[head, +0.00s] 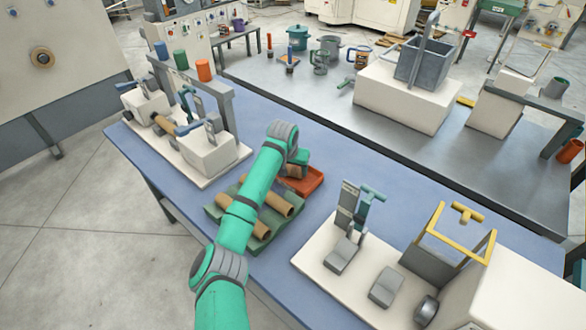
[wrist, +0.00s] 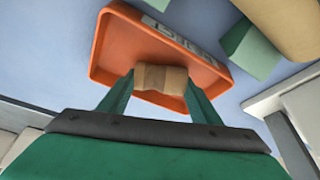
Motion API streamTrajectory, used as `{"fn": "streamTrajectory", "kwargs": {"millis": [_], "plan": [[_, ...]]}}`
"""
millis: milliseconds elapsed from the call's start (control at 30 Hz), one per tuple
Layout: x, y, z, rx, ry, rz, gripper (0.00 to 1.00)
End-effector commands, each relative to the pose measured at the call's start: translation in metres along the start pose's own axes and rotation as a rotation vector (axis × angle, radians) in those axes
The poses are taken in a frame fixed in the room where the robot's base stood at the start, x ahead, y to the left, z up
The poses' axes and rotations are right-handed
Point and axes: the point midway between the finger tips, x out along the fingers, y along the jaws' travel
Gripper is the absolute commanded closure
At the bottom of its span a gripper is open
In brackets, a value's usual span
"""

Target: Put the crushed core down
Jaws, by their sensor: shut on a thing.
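The crushed core (wrist: 162,78) is a short brown cardboard piece. In the wrist view it sits between the two green fingers of my gripper (wrist: 160,92), which is shut on it. An orange-red tray (wrist: 112,45) with a label on its inner wall lies behind the core in that view. In the head view my gripper (head: 298,160) is over the red tray (head: 317,182), and a brown bit of the core (head: 293,171) shows below it. I cannot tell whether the core touches the tray floor.
A green tray (head: 214,212) with several brown cores (head: 273,199) lies left of the red tray on the blue table (head: 330,178). A white machine (head: 208,157) stands at the back left, and a white fixture base (head: 318,235) at the front right.

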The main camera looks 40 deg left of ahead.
Motion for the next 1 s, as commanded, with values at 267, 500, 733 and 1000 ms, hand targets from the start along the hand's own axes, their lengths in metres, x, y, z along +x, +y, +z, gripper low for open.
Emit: {"fn": "streamTrajectory", "kwargs": {"millis": [267, 500, 733, 1000], "plan": [[0.002, 0.000, 0.001, 0.001, 0.000, 0.000, 0.24], [0.000, 0.002, -0.001, 0.003, 0.000, 0.001, 0.24], [-0.027, 0.002, -0.001, 0.002, 0.003, 0.001, 0.24], [-0.081, 0.002, -0.001, 0.003, 0.002, 0.001, 0.24]]}}
